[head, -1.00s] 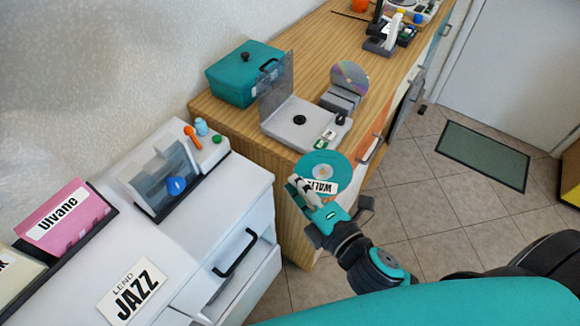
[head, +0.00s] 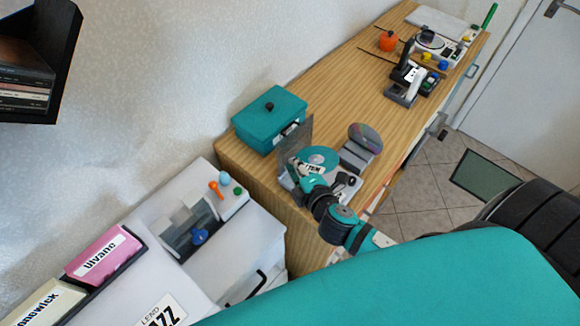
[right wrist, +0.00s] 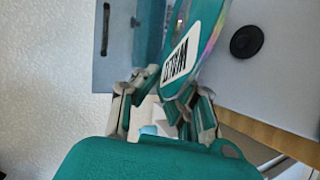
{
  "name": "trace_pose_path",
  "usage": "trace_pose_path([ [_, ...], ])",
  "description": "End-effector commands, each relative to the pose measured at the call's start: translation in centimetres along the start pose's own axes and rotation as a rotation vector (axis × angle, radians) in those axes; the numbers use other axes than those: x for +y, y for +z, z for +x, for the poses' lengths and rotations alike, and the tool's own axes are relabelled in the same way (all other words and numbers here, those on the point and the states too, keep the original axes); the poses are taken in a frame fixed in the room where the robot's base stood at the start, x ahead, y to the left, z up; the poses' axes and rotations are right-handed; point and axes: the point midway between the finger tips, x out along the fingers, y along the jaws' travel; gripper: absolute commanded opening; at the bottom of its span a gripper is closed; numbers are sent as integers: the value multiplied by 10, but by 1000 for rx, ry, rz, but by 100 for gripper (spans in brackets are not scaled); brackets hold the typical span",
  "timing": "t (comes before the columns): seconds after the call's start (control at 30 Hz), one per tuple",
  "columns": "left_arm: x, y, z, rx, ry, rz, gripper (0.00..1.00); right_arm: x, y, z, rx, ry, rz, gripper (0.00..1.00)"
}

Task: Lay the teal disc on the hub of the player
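The teal disc (head: 318,156) with a white label is held by its edge in my right gripper (head: 303,172), over the grey player in the head view. In the right wrist view the disc (right wrist: 208,38) is tilted, its label near the fingers of my right gripper (right wrist: 165,112). The player's black round hub (right wrist: 247,40) is on its flat grey top (right wrist: 275,85), to the right of the disc and apart from it in the picture. The player's see-through lid (head: 297,143) stands upright. In the head view the hub is hidden. My left gripper is not in view.
A teal box (head: 268,120) with a black knob stands behind the player. A rainbow disc (head: 366,137) stands in a grey holder (head: 356,158) to the player's right. The white cabinet (head: 245,250) with disc sleeves is at the lower left.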

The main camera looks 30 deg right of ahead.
Motion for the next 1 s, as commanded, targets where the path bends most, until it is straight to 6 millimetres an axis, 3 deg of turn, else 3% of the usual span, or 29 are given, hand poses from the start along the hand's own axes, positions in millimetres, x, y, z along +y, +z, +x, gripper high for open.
trace_pose_path([
  [0.63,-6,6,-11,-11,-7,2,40,3,2,0,-7,-12,5,0],
  [1.0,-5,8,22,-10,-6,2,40,-34,3,13,-7,-12,4,0],
])
